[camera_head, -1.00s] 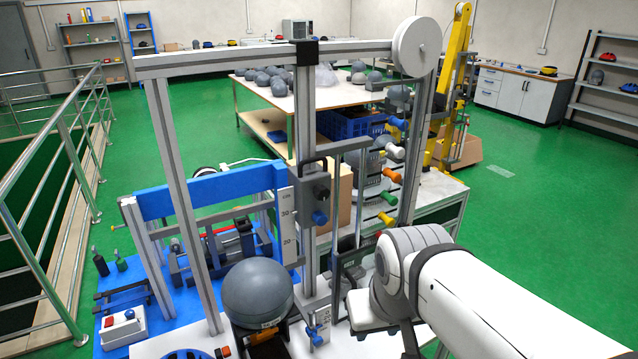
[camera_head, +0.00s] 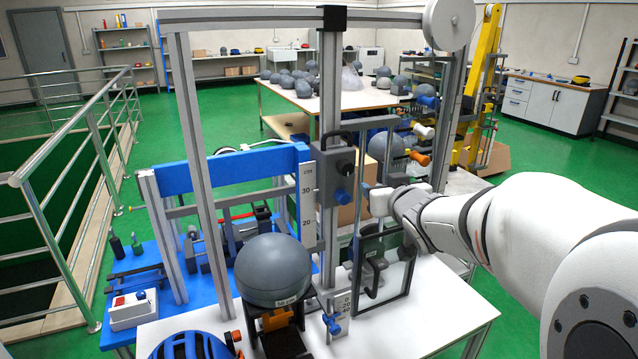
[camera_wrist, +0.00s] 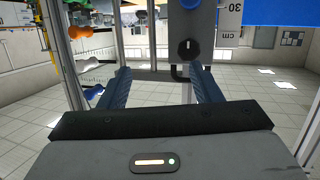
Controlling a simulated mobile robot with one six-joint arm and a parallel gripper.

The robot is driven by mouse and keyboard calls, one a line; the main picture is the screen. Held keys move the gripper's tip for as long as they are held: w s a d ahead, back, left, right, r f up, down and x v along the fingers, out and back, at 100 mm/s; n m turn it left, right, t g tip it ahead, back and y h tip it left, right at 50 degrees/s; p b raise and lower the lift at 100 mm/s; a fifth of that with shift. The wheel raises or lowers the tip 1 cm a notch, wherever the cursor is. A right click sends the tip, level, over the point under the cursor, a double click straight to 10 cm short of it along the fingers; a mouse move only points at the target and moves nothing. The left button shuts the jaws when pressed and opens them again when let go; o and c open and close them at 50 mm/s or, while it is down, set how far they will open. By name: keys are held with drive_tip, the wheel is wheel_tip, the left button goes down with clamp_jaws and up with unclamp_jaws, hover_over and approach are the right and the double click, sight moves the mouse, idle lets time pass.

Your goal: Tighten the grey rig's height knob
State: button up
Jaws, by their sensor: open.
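The grey rig's upright column (camera_head: 330,90) carries a dark grey carriage (camera_head: 326,181) beside a scale plate (camera_head: 308,207). A black knob (camera_head: 347,168) sits on the carriage, with a blue knob (camera_head: 342,197) below it. I cannot tell by label which is the height knob. In the wrist view, which is upside down, the black knob (camera_wrist: 188,48) lies ahead of the right fingertip, and the blue knob (camera_wrist: 190,4) is cut by the top edge. My gripper (camera_wrist: 160,78) is open and empty, with blue fingers. In the head view my gripper (camera_head: 370,190) is right of the carriage, apart from both knobs.
A grey headform (camera_head: 276,270) rests on a stand at the rig's foot. Another blue knob (camera_head: 332,324) is low on the rig. A framed clear panel (camera_head: 385,265) stands below my gripper. A blue helmet (camera_head: 190,346) lies at the front of the white table (camera_head: 440,310).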

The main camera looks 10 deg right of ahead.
sight(348, 168)
drive_tip(key=w+a+y, duration=0.1)
drive_tip(key=w, duration=0.2)
drive_tip(key=w+a+n+t+y+b, duration=0.1)
drive_tip(key=w+a+y, duration=0.1)
drive_tip(key=w, duration=0.2)
drive_tip(key=w+a+f+n+y, duration=0.1)
drive_tip(key=w+a, duration=0.1)
drive_tip(key=w, duration=0.1)
drive_tip(key=shift+w+t+y, duration=0.3)
drive_tip(key=shift+t+y, duration=0.1)
drive_tip(key=shift+r, duration=0.1)
drive_tip(key=c, duration=0.9)
drive_tip(key=shift+c, duration=0.4)
drive_tip(key=shift+n+b, duration=0.3)
drive_tip(key=shift+b, duration=0.1)
